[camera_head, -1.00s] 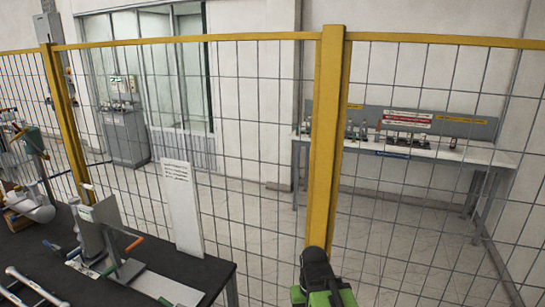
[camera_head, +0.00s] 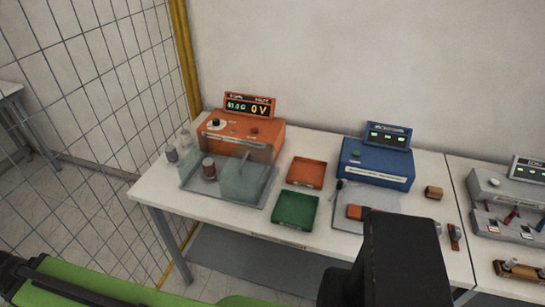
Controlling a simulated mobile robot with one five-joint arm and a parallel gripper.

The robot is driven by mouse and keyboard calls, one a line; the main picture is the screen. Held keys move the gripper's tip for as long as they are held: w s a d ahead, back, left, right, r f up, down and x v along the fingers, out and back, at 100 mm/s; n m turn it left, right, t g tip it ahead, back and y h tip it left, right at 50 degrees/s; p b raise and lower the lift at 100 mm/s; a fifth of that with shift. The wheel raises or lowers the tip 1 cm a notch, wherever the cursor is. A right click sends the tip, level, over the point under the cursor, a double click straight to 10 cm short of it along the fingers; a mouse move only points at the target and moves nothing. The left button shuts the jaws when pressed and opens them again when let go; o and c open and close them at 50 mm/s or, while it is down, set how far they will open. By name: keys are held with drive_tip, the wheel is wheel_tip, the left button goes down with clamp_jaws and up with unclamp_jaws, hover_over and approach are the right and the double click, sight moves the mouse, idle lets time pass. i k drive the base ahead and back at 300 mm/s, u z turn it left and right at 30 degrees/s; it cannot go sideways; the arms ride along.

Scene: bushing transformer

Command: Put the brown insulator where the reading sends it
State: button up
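A brown insulator (camera_head: 208,168), a small dark-brown cylinder with a lighter top, stands upright on the grey tray (camera_head: 228,200) in front of the orange tester (camera_head: 236,138), left of a clear cover (camera_head: 245,178). The tester's display (camera_head: 249,106) shows an orange "0 V" and green digits that look like 33.0, with the unit unclear. An orange-red tray (camera_head: 306,173) and a green tray (camera_head: 295,210) lie right of the tester, both empty. I see no gripper fingers. Green and black parts of my arm cross the bottom.
A blue instrument (camera_head: 377,163) with a display stands right of the trays. A small brown block (camera_head: 433,193) and an orange handheld item (camera_head: 357,212) lie near it. Small grey pieces (camera_head: 172,153) stand left of the tester. A grey panel (camera_head: 510,203) is at far right; mesh fence (camera_head: 90,110) at left.

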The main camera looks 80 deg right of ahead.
sight(209, 165)
drive_tip(key=z, duration=1.85)
drive_tip(key=k, duration=1.4)
drive_tip(key=z, duration=0.3)
drive_tip(key=i, duration=1)
